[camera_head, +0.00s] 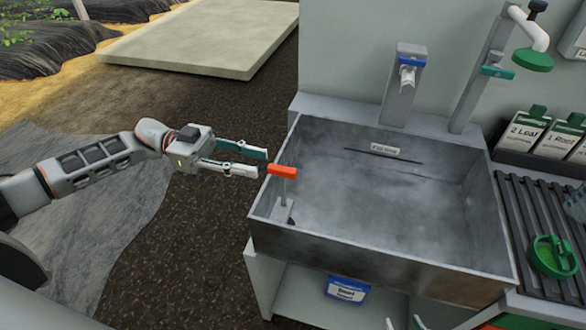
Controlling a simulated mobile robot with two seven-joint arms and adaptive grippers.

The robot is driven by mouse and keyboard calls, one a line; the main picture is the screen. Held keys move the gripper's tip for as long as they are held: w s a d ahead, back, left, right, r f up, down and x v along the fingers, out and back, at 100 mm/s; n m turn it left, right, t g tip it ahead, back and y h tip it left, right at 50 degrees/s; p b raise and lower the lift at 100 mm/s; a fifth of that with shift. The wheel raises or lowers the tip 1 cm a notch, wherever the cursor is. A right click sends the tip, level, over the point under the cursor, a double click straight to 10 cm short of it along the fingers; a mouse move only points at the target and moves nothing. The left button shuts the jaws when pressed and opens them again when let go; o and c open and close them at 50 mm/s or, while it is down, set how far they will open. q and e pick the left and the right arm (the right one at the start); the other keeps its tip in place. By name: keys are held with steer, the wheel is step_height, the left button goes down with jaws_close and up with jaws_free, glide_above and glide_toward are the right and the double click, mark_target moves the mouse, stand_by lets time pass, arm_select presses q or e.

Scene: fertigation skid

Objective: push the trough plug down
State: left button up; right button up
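The trough plug shows as an orange crossbar handle (283,172) on a thin grey stem that runs down to the floor of the grey metal trough (375,258), near its left wall. The handle stands at about rim height. My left gripper (263,163) comes in from the left just outside the trough, its fingers pointing at the handle. Its fingers are apart with nothing between them, and their tips are close to the handle; I cannot tell whether they touch it. My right gripper (403,323) shows only as two separated fingertips at the bottom edge; the rest is out of view.
A tap (407,78) with a blue top stands behind the trough. A white spout with a green head (533,60) is at upper right. A slatted rack (530,215) with a green round object (552,256) is at right. A blue-labelled box (348,290) sits below the trough.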

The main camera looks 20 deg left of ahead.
mark_target(282, 168)
arm_select(q)
steer(key=d+p, duration=0.1)
steer(key=d, duration=0.6)
steer(key=shift+s+d, duration=0.1)
steer(key=shift+s, duration=0.05)
jaws_close()
